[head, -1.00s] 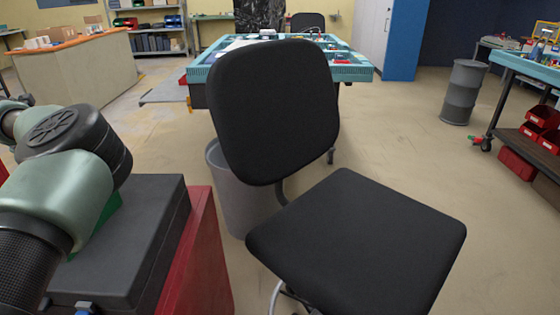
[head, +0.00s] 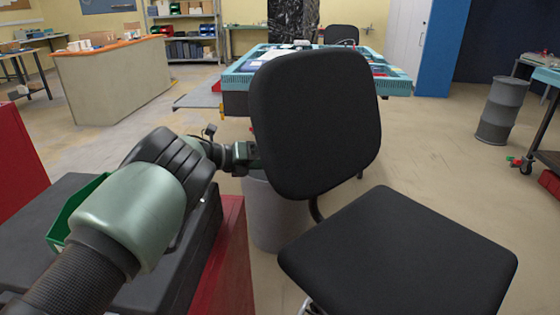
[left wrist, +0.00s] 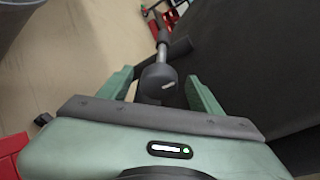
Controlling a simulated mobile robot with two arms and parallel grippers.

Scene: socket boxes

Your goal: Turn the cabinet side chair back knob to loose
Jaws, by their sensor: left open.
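The black office chair's back (head: 315,120) stands upright above its seat (head: 400,255) in the head view. My left gripper (head: 252,156) is at the left edge of the chair back, its tips partly hidden there. In the left wrist view a round dark knob (left wrist: 158,76) with a pale mark sits on a grey stem. The open fingers of my left gripper (left wrist: 159,78) show on either side of the knob, with gaps on both sides. The chair back (left wrist: 255,70) fills the right of that view. The knob is hidden in the head view. My right gripper is not in view.
A black-topped red cabinet (head: 235,260) with a green bin (head: 75,215) stands left of the chair. A grey waste bin (head: 270,215) is behind the chair. A teal workbench (head: 400,85) stands farther back. Open floor lies to the right.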

